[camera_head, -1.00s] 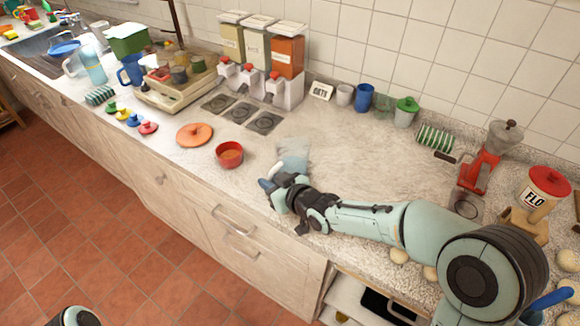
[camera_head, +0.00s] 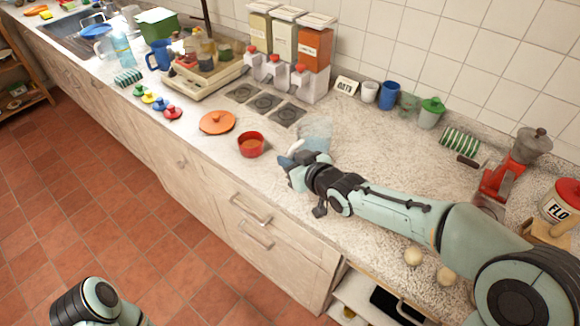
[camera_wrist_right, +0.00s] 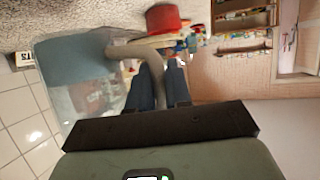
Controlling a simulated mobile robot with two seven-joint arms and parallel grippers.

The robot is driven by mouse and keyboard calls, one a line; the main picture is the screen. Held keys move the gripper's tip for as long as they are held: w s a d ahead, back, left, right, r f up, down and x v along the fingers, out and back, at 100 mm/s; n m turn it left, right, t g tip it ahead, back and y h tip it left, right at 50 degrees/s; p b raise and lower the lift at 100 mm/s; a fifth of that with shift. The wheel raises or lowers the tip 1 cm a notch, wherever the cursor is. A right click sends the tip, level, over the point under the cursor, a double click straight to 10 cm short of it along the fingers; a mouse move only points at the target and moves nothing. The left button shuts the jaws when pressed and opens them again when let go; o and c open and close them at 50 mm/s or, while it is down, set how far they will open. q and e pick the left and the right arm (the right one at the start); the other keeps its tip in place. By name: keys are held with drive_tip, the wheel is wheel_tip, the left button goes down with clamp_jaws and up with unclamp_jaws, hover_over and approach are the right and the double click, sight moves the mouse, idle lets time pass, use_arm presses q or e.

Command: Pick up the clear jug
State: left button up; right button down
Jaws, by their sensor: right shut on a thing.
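The clear jug (camera_head: 316,131) is see-through with a pale bluish tint, at the counter's middle in the head view, just beyond my right gripper (camera_head: 292,159). In the right wrist view, the clear jug (camera_wrist_right: 78,62) fills the left side, and its curved handle passes between the two dark fingers of my right gripper (camera_wrist_right: 160,88). The gripper is shut on that handle. The jug's lower part is partly hidden by the gripper in the head view, and I cannot tell how far its base is off the counter. My left gripper is not in view.
A red bowl (camera_head: 250,145) and an orange lid (camera_head: 217,122) stand left of the jug. Dispensers (camera_head: 290,65) stand behind. Cups (camera_head: 388,95) line the wall. A red coffee grinder (camera_head: 505,178) is at right. Counter behind my right forearm is mostly clear.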

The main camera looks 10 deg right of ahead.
sight(290, 149)
wheel_tip(290, 149, up, 7)
drive_tip(key=p, duration=0.3)
drive_tip(key=shift+f, duration=0.1)
wheel_tip(290, 149, up, 6)
drive_tip(key=p, duration=0.4)
drive_tip(key=shift+w, duration=0.1)
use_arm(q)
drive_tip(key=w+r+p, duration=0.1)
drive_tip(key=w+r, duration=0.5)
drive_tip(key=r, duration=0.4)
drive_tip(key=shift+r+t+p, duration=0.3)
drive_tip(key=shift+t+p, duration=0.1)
use_arm(e)
drive_tip(key=shift+r, duration=0.95)
